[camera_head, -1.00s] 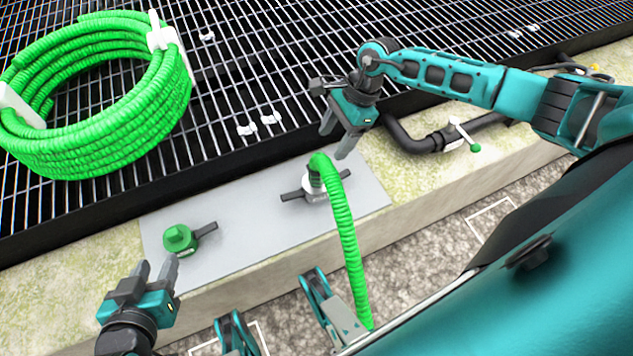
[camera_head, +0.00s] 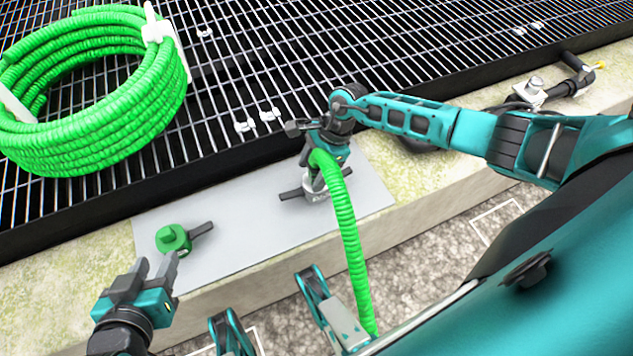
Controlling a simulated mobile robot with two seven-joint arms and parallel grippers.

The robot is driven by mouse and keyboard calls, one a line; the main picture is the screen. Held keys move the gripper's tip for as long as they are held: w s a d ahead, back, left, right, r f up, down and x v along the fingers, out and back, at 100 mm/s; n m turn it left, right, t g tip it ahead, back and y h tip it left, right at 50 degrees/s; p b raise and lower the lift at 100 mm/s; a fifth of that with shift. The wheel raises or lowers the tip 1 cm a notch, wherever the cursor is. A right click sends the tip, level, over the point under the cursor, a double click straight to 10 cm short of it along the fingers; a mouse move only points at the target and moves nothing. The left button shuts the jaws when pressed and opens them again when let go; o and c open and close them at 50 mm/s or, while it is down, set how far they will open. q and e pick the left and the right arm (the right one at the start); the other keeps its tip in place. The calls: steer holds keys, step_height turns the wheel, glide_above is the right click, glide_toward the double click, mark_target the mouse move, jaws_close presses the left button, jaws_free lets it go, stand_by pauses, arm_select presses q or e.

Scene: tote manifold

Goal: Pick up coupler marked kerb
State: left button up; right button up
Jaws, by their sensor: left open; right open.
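A whitish coupler (camera_head: 318,192) with a dark side handle sits on the grey plate (camera_head: 250,215), with lettering too small to read. A green ribbed hose (camera_head: 346,235) rises from it and bends down toward the front. My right gripper (camera_head: 314,176) is open and down at the coupler's top and the hose end; it partly hides them, and I cannot tell whether its fingers touch. A green coupler or cap (camera_head: 172,239) with a dark lever stands at the plate's left. My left gripper (camera_head: 155,266) is open and empty just in front of it.
A coiled green hose (camera_head: 90,145) with white ties lies on the dark grating (camera_head: 240,75) at the back left. A pale stone ledge (camera_head: 420,170) carries the plate. A dark pipe with a fitting (camera_head: 560,90) lies at the back right.

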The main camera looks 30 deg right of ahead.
steer(key=shift+c, duration=0.5)
jaws_close()
steer(key=shift+r, duration=0.1)
